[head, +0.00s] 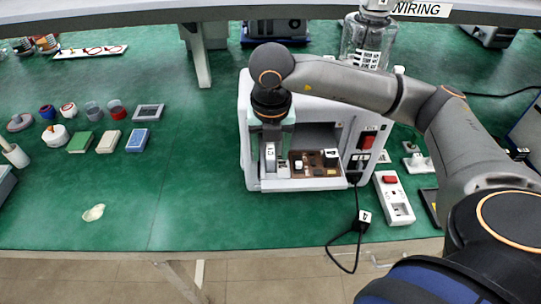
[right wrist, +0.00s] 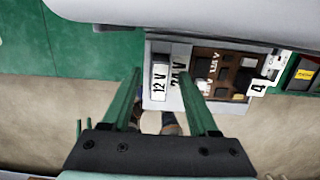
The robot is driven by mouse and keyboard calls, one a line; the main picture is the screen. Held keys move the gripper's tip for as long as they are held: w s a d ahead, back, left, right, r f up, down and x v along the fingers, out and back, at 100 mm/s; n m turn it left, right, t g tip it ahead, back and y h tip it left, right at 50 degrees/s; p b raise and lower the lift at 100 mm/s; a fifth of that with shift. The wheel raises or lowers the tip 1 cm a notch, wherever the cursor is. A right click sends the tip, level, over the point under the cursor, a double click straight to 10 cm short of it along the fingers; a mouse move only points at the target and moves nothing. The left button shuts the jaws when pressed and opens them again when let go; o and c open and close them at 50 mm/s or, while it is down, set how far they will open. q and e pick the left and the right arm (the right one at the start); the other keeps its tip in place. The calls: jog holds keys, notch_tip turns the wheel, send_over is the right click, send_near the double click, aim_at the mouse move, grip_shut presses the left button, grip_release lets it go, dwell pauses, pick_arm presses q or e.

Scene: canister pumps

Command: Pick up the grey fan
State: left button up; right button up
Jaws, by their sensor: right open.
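No thing in view is clearly a fan. A flat grey square frame with a dark middle (head: 149,113) lies on the green table at the left, and I cannot tell whether it is the grey fan. My right gripper (head: 269,150) is open and points down at the front left of a white open-fronted case (head: 250,105). In the right wrist view its green fingers (right wrist: 159,74) stand on either side of a pale block marked 12 V (right wrist: 160,88). A 24 V label (right wrist: 179,80) is beside the right finger. My left gripper is not in view.
A brown board (right wrist: 226,75) with dark blocks sits in the case. A white power strip with a red switch (head: 393,198) and a black cable with a tag (head: 363,220) are to its right. Several small parts and a blue block (head: 138,139) lie left. The table between is mostly clear.

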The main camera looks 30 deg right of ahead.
jog(key=shift+f, duration=0.35)
jog(key=shift+c, duration=0.3)
grip_shut()
